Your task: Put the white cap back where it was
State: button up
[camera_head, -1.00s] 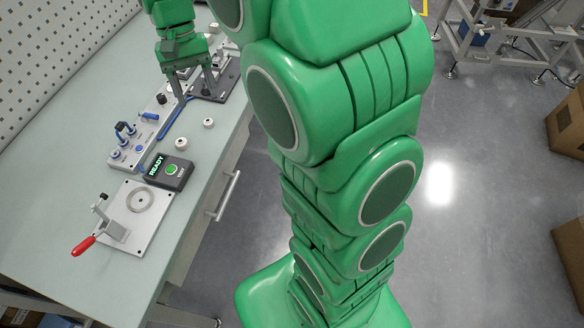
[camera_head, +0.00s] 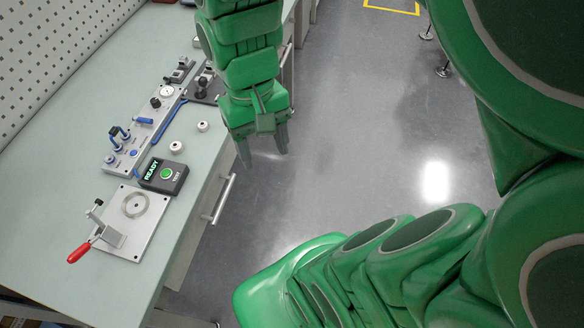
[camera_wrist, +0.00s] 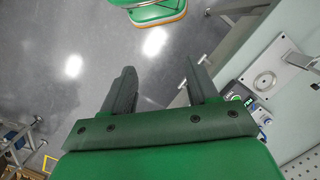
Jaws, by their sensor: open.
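Two small white caps stand apart on the light green bench top near its right edge. One white cap (camera_head: 176,147) is beside the READY box, and the other white cap (camera_head: 202,127) is a little farther back. My gripper (camera_head: 264,150) is open and empty, out past the bench's right edge with its fingers pointing down. In the wrist view my gripper (camera_wrist: 158,82) has its two dark fingers apart, with only floor between them. I cannot tell which cap the task means, nor where it was before.
On the bench (camera_head: 60,215) are a grey plate with a round ring (camera_head: 135,204), a red-handled toggle clamp (camera_head: 80,252), a READY button box (camera_head: 164,175), a long fixture strip (camera_head: 124,155) and a dark block (camera_head: 205,85). The bench's front left is clear.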

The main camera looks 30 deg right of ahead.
jog(key=s+d+f, duration=0.1)
jog(key=s, duration=0.5)
jog(key=shift+d+f, duration=0.15)
dwell(1.0)
